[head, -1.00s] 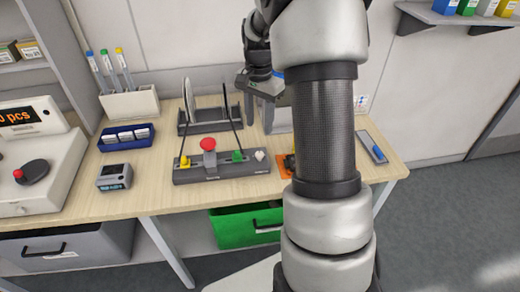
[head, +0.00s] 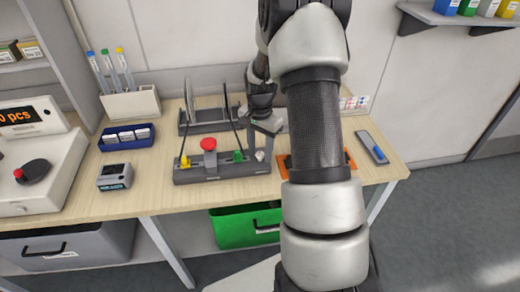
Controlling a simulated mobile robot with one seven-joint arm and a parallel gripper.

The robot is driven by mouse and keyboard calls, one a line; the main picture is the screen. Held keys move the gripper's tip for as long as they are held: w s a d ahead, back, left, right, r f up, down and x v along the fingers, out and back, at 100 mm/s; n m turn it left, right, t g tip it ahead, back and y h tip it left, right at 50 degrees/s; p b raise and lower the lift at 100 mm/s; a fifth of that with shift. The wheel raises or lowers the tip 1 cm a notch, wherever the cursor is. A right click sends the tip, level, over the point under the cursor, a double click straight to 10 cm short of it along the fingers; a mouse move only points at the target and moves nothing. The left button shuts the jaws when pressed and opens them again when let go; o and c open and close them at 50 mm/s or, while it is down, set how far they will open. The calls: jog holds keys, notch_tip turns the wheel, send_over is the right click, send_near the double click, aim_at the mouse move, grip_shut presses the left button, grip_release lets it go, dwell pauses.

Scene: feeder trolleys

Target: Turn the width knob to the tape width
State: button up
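A dark grey fixture (head: 222,171) lies along the front of the wooden bench. At its right end is a small white knob (head: 260,156), which looks like the width knob; any marks on it are too small to read. My gripper (head: 261,149) points down just over this knob. Its two fingers look apart, one on each side of the knob; I cannot tell whether they touch it. The fixture also carries a red knob (head: 208,144) on a grey post, a yellow piece (head: 185,161) and a green piece (head: 238,156).
A grey stand (head: 194,127) with upright discs is behind the fixture. A small grey device with a display (head: 114,177) and a blue tray (head: 126,138) are left. An orange-edged item (head: 283,165) is partly hidden by my arm. A blue-grey tool (head: 373,148) lies right.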

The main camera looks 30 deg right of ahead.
jog(key=c, duration=1)
jog(key=shift+n, duration=0.3)
jog(key=n+b, duration=0.1)
jog(key=n, duration=0.2)
jog(key=shift+n, duration=0.3)
jog(key=n, duration=0.4)
jog(key=shift+n, duration=0.3)
jog(key=o, duration=1.1)
jog(key=shift+c, duration=0.2)
